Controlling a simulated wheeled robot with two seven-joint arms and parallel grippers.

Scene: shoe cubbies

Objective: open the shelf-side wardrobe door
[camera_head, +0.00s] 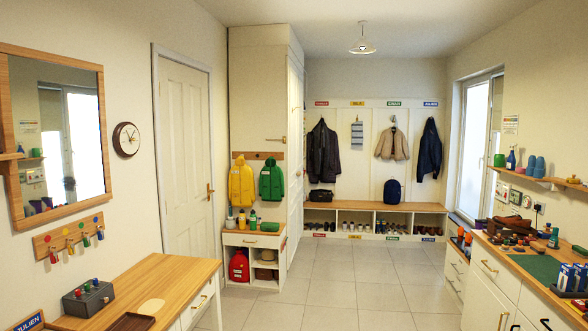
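A tall white wardrobe (259,95) stands at the back left, past the white room door (186,135). Its broad near face carries a small brass handle (276,139) near the right edge. Its panelled right face (294,150) is seen at a steep angle and looks shut. I cannot tell from here which leaf is the shelf-side one. Neither of my grippers is in view.
Yellow (241,183) and green (272,179) coats hang above a low white cubby (254,239). A wooden desk (165,284) is at front left, a white counter (490,285) at right. The tiled floor (345,280) between is clear. A shoe bench (375,206) lines the back.

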